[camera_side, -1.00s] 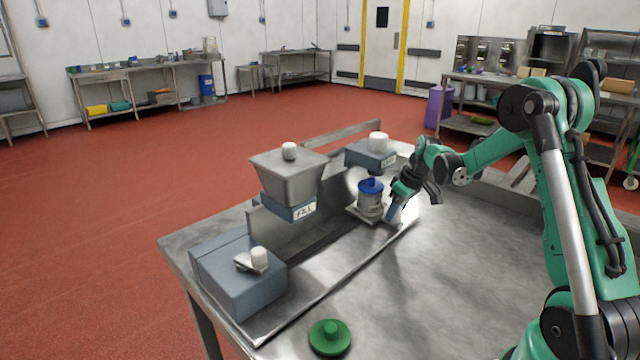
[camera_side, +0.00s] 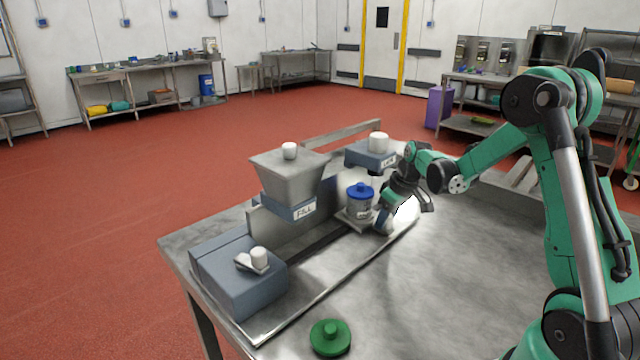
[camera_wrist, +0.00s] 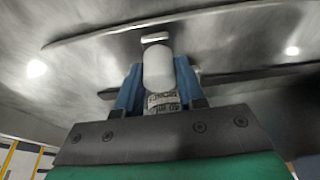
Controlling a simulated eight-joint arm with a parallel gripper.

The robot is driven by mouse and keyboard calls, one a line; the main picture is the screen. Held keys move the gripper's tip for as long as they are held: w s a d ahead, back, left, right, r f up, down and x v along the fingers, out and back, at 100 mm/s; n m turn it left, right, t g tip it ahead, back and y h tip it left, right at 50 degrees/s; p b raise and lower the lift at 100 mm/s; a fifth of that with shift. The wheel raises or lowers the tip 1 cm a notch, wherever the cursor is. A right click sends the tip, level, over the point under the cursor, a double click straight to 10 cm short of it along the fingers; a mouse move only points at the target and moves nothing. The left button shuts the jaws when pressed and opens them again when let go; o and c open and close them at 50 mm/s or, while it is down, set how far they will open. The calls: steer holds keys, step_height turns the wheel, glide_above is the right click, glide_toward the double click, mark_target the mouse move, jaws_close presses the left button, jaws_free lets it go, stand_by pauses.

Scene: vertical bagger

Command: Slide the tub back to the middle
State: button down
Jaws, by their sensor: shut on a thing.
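The tub (camera_side: 360,206) is pale with a label and a blue knobbed lid (camera_side: 360,190). It stands upright on a small metal carriage (camera_side: 352,220) on the track, between the hopper and the far station. My gripper (camera_side: 385,222) is at the carriage's near side, just right of the tub. In the wrist view its blue fingers are either side of a white rounded handle (camera_wrist: 158,68), and my gripper (camera_wrist: 158,90) is shut on it. A label with print I cannot read fully shows below the handle. The tub does not show clearly in the wrist view.
A grey hopper (camera_side: 287,170) labelled FILL stands left of the tub. A far block (camera_side: 368,157) with a white knob stands behind. A blue-grey box (camera_side: 235,283) sits at the track's near end. A green knobbed disc (camera_side: 330,338) lies on the bench. The bench's right side is clear.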

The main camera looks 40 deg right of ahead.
steer(key=shift+a, duration=2.35)
steer(key=shift+a, duration=0.95)
steer(key=shift+c, duration=1.8)
jaws_free()
steer(key=shift+r, duration=0.1)
steer(key=shift+v, duration=2.4)
